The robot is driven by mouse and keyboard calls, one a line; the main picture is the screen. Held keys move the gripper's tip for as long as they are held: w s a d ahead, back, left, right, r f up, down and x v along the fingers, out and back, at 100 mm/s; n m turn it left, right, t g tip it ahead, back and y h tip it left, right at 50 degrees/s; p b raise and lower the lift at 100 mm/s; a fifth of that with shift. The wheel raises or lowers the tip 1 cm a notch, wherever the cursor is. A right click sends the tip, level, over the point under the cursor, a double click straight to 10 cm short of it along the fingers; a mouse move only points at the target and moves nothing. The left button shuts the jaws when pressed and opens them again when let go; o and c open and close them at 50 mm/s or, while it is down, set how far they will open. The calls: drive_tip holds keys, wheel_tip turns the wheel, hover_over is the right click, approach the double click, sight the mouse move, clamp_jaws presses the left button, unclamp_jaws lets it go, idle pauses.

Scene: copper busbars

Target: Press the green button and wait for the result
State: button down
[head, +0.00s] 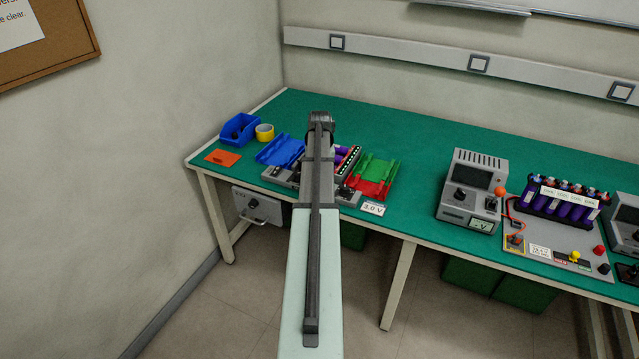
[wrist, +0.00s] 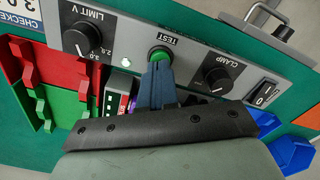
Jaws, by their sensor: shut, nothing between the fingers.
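The green button (wrist: 160,54), labelled TEST, sits on a grey panel (wrist: 190,60) between the LIMIT V knob (wrist: 80,37) and the CLAMP knob (wrist: 216,76) in the wrist view. My gripper (wrist: 159,68) is shut and empty, its fingertips right at the button and overlapping its near edge. I cannot tell whether they touch it or how far it is pressed. In the head view my arm covers the middle of the tester (head: 343,196), and the button is hidden.
Red (head: 368,188) and green (head: 376,168) trays lie right of the tester, blue trays (head: 281,150) left. A grey meter (head: 472,190) and a purple battery pack (head: 565,203) stand further right. Bench between is clear.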

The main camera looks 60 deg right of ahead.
drive_tip(key=shift+f, duration=0.9)
drive_tip(key=shift+r, duration=0.15)
wheel_tip(320, 180, up, 8)
idle(1.3)
idle(0.4)
